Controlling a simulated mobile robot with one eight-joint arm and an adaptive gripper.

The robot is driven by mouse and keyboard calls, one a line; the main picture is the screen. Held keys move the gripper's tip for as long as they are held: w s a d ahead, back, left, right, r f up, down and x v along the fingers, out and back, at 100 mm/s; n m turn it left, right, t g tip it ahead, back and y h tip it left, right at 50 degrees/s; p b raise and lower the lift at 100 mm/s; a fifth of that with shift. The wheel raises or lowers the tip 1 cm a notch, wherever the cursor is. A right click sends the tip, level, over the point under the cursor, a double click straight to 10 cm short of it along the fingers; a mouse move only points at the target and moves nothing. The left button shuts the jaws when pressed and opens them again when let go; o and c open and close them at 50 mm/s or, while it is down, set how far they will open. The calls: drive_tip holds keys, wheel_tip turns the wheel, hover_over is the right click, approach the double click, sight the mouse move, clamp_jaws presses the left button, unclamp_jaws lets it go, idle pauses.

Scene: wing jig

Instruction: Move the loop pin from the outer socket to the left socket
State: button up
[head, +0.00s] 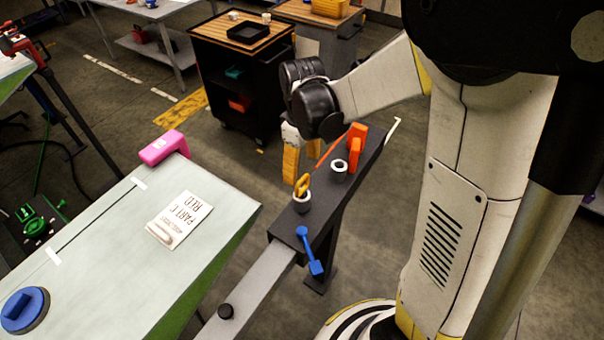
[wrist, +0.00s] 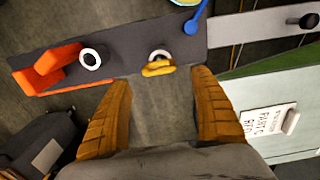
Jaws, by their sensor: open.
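The loop pin (head: 302,184) is a yellow-orange loop standing in a white-rimmed socket (head: 303,204) on a dark beam (head: 286,226). The wrist view shows the loop (wrist: 158,69) at upper centre, partly covering its socket. A second white-ringed socket (head: 339,168) stands empty farther along the beam; it also shows in the wrist view (wrist: 92,59), left of the pin. My gripper (head: 292,180) has orange fingers and is open and empty, just beside the pin. In the wrist view, my gripper's fingertips (wrist: 160,77) lie either side of the loop, which shows between and just beyond them.
An orange clamp (head: 355,148) with a long thin arm stands beside the empty socket. A blue handle (head: 311,253) lies on the beam's near end. A pale panel (head: 120,245) with a paper label (head: 180,219) and pink block (head: 163,148) is at left.

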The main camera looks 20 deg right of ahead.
wheel_tip(320, 180, up, 7)
drive_tip(key=s+r+m+t, duration=0.7)
drive_tip(key=s, duration=0.5)
drive_tip(key=shift+s+r+p, duration=0.15)
drive_tip(key=shift+s+p, duration=0.2)
drive_tip(key=shift+p, duration=0.05)
wheel_tip(320, 180, down, 20)
drive_tip(key=b, duration=1.9)
drive_tip(key=shift+b, duration=0.4)
